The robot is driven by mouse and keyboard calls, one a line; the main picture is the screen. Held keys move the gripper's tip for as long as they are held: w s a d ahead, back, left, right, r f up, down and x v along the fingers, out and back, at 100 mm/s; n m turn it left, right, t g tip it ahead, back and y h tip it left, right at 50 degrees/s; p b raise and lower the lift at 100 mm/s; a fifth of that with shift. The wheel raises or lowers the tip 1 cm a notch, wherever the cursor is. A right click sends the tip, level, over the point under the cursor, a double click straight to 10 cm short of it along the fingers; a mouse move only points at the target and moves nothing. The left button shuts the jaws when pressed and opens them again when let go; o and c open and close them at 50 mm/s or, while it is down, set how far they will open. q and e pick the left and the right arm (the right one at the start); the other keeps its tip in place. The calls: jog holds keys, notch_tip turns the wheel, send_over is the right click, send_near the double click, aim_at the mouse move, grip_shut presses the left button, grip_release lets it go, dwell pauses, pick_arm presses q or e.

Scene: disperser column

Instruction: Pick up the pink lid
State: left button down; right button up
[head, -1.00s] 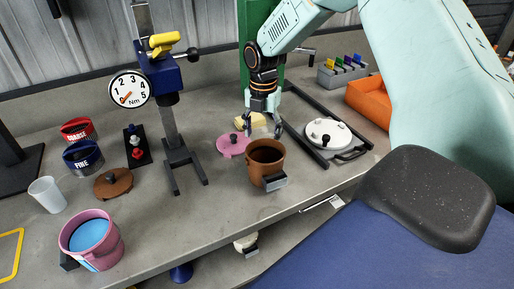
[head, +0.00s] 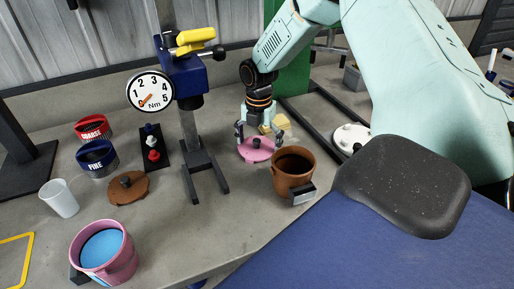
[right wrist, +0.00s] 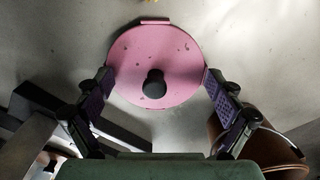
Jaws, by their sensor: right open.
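The pink lid (head: 256,149) lies flat on the grey bench, behind the brown pot (head: 292,171). In the right wrist view the pink lid (right wrist: 155,60) is a round disc with a black knob (right wrist: 154,84) in its middle. My right gripper (head: 259,142) is above the lid, with its fingers apart. In the right wrist view the two fingers of the right gripper (right wrist: 157,92) stand on either side of the lid's near part, with nothing held. I cannot tell whether the fingertips touch the rim. My left gripper does not show.
The brown pot stands close in front of the lid. The disperser column (head: 189,120) stands to the left. A brown lid (head: 127,187), a pink pot with blue contents (head: 104,251) and a white cup (head: 60,198) are further left. A yellowish block (head: 279,121) lies just behind the lid.

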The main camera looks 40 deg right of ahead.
jog(key=shift+w+a+r, duration=0.1)
jog(key=shift+a+r, duration=0.05)
jog(key=shift+a, duration=0.25)
jog(key=c, duration=0.4)
jog(key=shift+d, duration=0.2)
jog(key=c, duration=0.4)
jog(key=shift+s+a, duration=0.15)
jog(key=shift+s, duration=0.05)
jog(key=shift+c, duration=1.2)
